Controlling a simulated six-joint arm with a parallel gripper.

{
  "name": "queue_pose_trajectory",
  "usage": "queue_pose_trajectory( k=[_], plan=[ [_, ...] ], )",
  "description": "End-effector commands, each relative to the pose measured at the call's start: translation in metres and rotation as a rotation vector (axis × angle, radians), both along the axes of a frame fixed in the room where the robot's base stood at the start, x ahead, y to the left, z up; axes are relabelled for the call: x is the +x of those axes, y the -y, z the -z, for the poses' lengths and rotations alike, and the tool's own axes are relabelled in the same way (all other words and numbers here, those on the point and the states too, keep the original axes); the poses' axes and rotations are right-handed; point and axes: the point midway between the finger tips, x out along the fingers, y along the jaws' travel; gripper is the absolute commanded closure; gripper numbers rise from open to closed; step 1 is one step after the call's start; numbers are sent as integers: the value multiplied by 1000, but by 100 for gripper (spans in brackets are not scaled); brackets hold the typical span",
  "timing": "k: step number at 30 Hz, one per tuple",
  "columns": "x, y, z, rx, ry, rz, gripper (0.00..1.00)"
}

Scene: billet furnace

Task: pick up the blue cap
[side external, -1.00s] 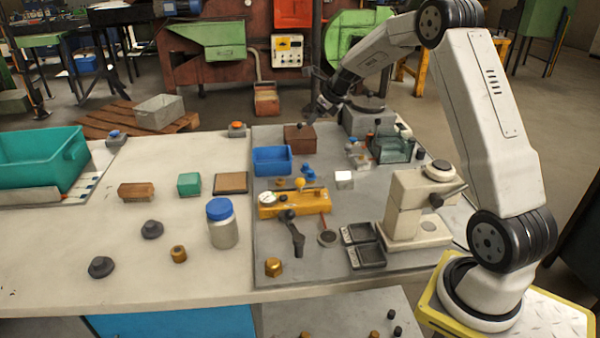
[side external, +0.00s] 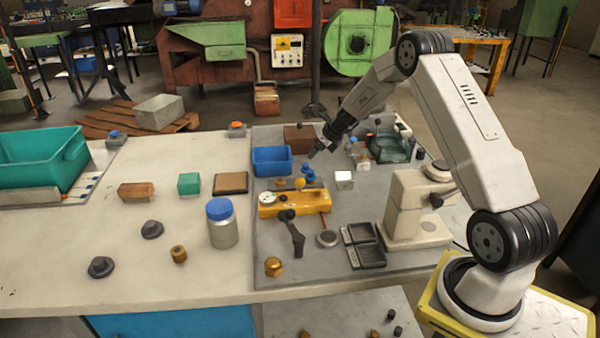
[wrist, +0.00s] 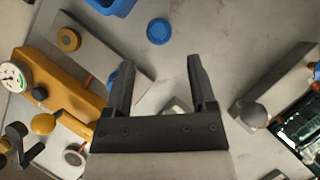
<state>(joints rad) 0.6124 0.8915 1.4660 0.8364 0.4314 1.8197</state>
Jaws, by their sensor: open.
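A round blue cap (wrist: 158,31) lies flat on the grey mat in the wrist view, ahead of my gripper and beside the blue bin. In the side view, small blue pieces (side external: 308,173) sit right of the bin; their outlines are hard to separate. My gripper (side external: 316,152) is above the mat near them. In the wrist view my gripper (wrist: 196,65) is open, with nothing held between its fingers. The cap is beyond the fingertips, apart from them.
The blue bin (side external: 271,160) stands left of my gripper. A yellow fixture with a gauge (side external: 290,203) and a white cube (side external: 344,180) are nearer the front. A glass tray (side external: 393,147) stands right. A blue-lidded jar (side external: 222,228) stands on the bench at left.

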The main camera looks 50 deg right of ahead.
Motion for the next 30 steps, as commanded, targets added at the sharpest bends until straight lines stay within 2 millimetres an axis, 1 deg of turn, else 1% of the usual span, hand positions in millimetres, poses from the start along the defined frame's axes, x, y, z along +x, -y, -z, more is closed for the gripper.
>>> queue_pose_trajectory(
  k=[10, 20, 23, 30],
  plan=[
    [11, 0, 18, 1, -1, -1, 28],
    [14, -1, 23, 1, -1, -1, 28],
    [16, -1, 27, 0, -1, -1, 28],
    [27, -3, 46, 1, -2, -2, 28]
  ],
)
